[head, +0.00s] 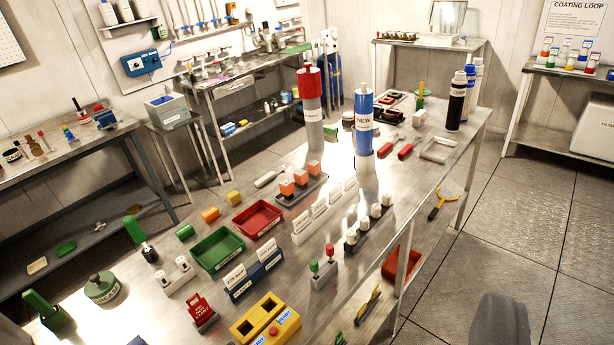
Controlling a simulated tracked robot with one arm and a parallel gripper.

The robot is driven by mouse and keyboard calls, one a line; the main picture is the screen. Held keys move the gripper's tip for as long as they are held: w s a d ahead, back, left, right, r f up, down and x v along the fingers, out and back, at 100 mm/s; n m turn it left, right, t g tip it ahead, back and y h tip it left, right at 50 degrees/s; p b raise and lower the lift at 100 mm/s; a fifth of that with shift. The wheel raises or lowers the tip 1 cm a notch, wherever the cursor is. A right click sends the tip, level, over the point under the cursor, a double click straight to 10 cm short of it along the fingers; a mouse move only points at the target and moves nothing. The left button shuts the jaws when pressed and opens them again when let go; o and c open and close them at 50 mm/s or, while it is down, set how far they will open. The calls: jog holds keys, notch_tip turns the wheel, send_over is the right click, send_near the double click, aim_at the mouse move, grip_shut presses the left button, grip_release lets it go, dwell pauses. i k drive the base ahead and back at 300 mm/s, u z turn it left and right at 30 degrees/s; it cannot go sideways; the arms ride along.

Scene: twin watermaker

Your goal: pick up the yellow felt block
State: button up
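A small yellow block (233,198), which looks like the felt block, lies on the metal workbench (330,255) left of the middle. It is at the far end of a short row with an orange block (210,214) and a green block (184,231). Bare bench top shows around it, and nothing covers it. My gripper is not in view.
A red tray (257,220) and a green tray (219,250) sit just in front of the row. A rack with orange-topped pieces (301,182) stands to the right, with a tall red-and-grey cylinder (311,105) and a blue one (363,130) behind. Open floor (500,240) lies right.

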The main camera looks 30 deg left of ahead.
aim_at(233, 198)
jog(key=z, duration=0.05)
jog(key=i, duration=1.3)
jog(key=u, duration=0.8)
jog(key=i, duration=0.8)
jog(key=u, duration=0.55)
jog(key=k, duration=0.9)
jog(key=u, duration=0.2)
jog(key=i, duration=0.9)
jog(key=z, duration=0.05)
